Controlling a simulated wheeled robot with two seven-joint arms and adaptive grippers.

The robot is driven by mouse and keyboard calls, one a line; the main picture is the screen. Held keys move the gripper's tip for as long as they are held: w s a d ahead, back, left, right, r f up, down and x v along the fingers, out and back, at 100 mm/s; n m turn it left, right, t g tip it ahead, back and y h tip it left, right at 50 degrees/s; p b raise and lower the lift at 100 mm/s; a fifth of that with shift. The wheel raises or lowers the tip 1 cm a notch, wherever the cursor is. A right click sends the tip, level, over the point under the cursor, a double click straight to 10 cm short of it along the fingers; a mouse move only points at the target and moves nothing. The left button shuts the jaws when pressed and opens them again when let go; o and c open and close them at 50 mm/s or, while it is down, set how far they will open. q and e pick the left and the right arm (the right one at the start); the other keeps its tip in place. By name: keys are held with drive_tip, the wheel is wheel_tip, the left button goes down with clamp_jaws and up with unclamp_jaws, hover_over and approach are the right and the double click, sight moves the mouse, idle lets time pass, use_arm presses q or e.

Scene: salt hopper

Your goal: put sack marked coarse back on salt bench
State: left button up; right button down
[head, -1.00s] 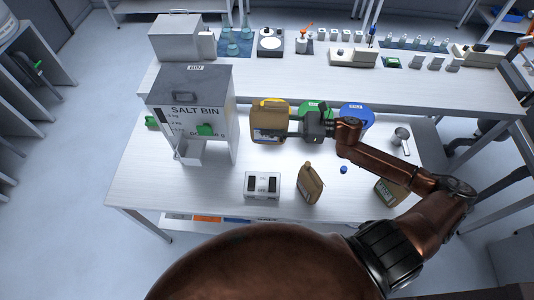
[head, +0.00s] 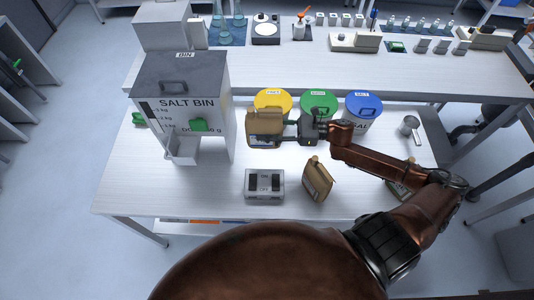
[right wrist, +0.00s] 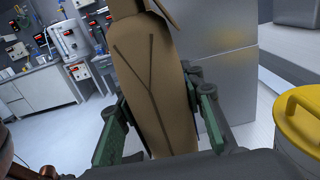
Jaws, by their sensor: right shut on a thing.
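My right gripper (head: 288,131) is shut on a brown paper sack (head: 262,128) and holds it up in front of the yellow-lidded tub, right of the salt bin. In the right wrist view the sack (right wrist: 150,85) stands between the green fingers; its marking is not readable. A second brown sack (head: 317,180) is on the white salt bench (head: 140,185), right of the scale. A third sack (head: 398,190) is partly hidden by my right arm. I cannot read which sack is marked coarse. My left gripper is not in view.
The salt bin (head: 185,88) stands at the bench's left. Tubs with yellow (head: 272,100), green (head: 319,102) and blue lids (head: 362,106) line the back. A scale (head: 264,185) sits near the front edge, and a metal scoop (head: 411,127) lies right. Bench front left is clear.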

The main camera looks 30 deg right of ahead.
drive_tip(key=shift+f+b, duration=0.6)
drive_tip(key=shift+f, duration=6.6)
drive_tip(key=shift+f, duration=0.2)
drive_tip(key=c, duration=1.3)
unclamp_jaws()
drive_tip(key=shift+r, duration=0.2)
drive_tip(key=v, duration=0.7)
drive_tip(key=shift+s+d+b, duration=0.15)
drive_tip(key=shift+d+b, duration=0.15)
